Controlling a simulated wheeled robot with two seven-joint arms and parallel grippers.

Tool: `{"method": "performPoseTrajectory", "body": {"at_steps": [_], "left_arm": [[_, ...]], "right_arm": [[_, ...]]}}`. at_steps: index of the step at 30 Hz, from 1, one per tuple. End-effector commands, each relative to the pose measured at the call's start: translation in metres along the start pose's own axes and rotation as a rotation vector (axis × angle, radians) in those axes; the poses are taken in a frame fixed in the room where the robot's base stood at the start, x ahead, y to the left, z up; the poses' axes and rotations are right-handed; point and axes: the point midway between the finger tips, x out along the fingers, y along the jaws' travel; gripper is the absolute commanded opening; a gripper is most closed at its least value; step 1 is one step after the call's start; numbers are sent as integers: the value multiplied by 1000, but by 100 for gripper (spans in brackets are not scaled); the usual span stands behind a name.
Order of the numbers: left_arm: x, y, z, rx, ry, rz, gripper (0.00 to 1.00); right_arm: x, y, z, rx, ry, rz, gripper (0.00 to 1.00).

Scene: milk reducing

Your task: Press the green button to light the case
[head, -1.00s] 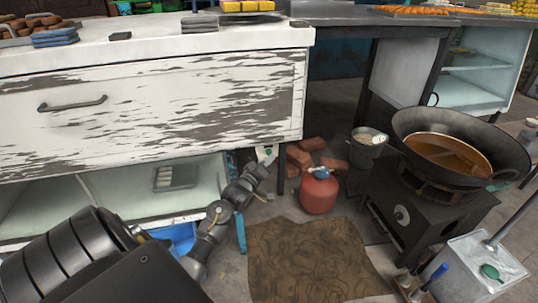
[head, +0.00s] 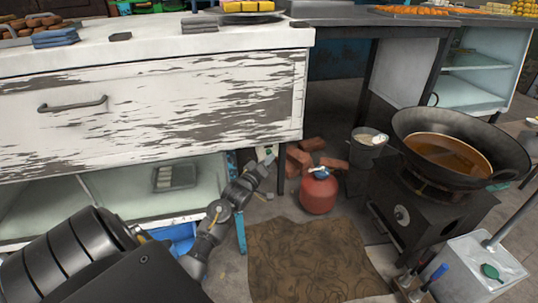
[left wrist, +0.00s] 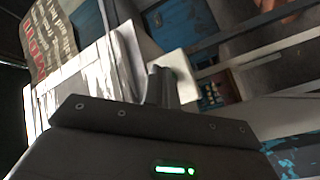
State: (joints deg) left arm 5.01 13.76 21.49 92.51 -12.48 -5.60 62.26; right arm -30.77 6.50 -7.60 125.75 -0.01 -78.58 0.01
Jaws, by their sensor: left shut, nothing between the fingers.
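A small white switch box (head: 263,152) is low down, beside the right end of the worn white counter. A green spot, seemingly the button, is barely visible there. My left gripper (head: 267,160) is shut and empty, with its tip right at the box. I cannot tell whether it touches the button. In the left wrist view the shut fingers (left wrist: 160,85) point at the box's white face (left wrist: 180,64) and cover part of it; no button is clear there. A glass-sided case (head: 120,190) sits under the counter; its interior looks pale. My right gripper is out of view.
Right of the gripper are loose bricks (head: 300,160), a red gas bottle (head: 319,190) and a metal bucket (head: 367,148). A wok of oil (head: 450,150) stands on a black stove. A brown mat (head: 305,260) lies on the floor.

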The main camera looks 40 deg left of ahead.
Motion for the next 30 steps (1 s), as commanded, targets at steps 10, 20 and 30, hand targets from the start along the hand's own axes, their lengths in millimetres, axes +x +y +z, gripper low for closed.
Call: {"method": "performPoseTrajectory", "body": {"at_steps": [10, 20, 30], "left_arm": [[5, -2, -4, 0, 1, 1, 0], [6, -3, -4, 0, 1, 1, 0], [7, -4, -5, 0, 1, 0, 0]], "right_arm": [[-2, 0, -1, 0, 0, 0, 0], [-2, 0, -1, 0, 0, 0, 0], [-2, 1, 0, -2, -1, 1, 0]]}}
